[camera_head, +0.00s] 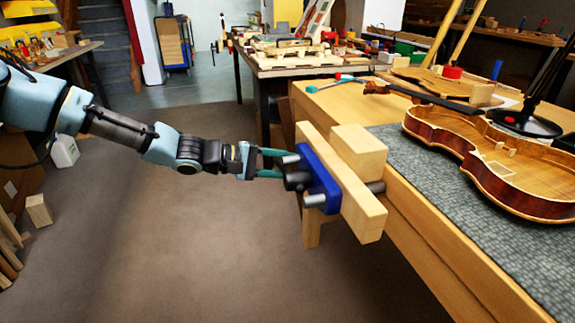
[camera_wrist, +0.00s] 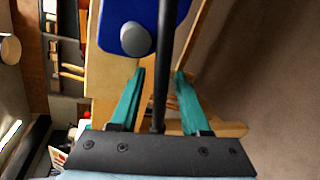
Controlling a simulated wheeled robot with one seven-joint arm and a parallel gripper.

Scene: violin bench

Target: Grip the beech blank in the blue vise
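The blue vise (camera_head: 318,178) is on the near left edge of the workbench, with a long pale wooden jaw (camera_head: 345,190) on it. A pale block, apparently the beech blank (camera_head: 358,142), stands between this jaw and the bench edge, its top above the jaw. I cannot tell whether the jaw presses on it. My gripper (camera_head: 283,163) is in front of the vise. In the wrist view, its teal fingers (camera_wrist: 159,73) are apart, on either side of a dark handle bar (camera_wrist: 161,90), with gaps visible. The blue vise plate (camera_wrist: 112,25) is beyond them.
A violin body (camera_head: 490,165) lies on a grey mat (camera_head: 440,200) on the workbench (camera_head: 330,105). A dark lamp base (camera_head: 525,122) stands by it. Another cluttered table (camera_head: 300,70) is behind. The floor (camera_head: 190,240) left of the bench is mostly clear.

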